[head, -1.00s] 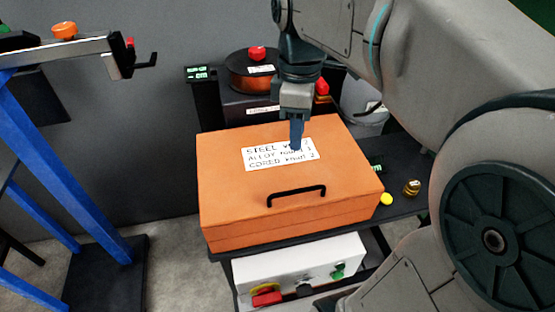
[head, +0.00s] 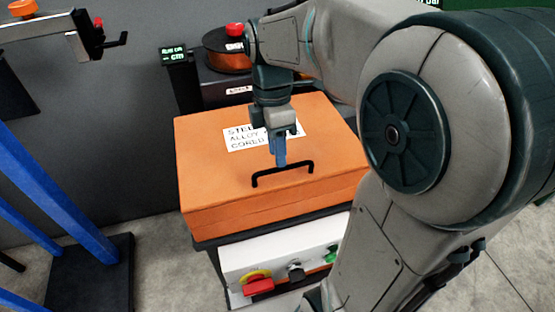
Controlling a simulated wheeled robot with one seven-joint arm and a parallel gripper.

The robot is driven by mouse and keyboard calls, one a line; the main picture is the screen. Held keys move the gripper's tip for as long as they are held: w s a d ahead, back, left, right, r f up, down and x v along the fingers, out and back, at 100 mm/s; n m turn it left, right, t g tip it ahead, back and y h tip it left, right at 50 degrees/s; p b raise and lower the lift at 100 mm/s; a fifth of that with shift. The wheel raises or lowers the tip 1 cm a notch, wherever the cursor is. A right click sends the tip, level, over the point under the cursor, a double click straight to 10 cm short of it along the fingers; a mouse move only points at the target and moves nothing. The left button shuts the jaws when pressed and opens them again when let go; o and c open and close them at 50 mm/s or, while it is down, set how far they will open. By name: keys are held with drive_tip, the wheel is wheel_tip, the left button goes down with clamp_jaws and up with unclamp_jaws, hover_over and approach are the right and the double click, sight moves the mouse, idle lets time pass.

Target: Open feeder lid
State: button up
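The feeder is an orange box with a flat orange lid (head: 215,180), and the lid lies shut. A black bar handle (head: 283,175) stands near the lid's front edge. A white label (head: 238,138) with black lettering lies behind the handle, partly hidden by my gripper. My gripper (head: 280,160) points down over the lid, just behind the handle in the picture. Its blue fingers appear close together and hold nothing that I can see. I cannot tell whether they touch the handle or the lid.
Below the box is a white control panel (head: 240,262) with a red knob (head: 258,285) on a yellow plate. A copper-coloured spool (head: 228,60) stands behind the box. A blue frame (head: 45,190) stands at the left, with grey floor between it and the box.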

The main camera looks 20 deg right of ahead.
drive_tip(key=shift+s+f, duration=0.15)
drive_tip(key=shift+f, duration=0.55)
drive_tip(key=shift+s+f, duration=0.15)
drive_tip(key=shift+f, duration=0.55)
clamp_jaws()
drive_tip(key=shift+r, duration=0.1)
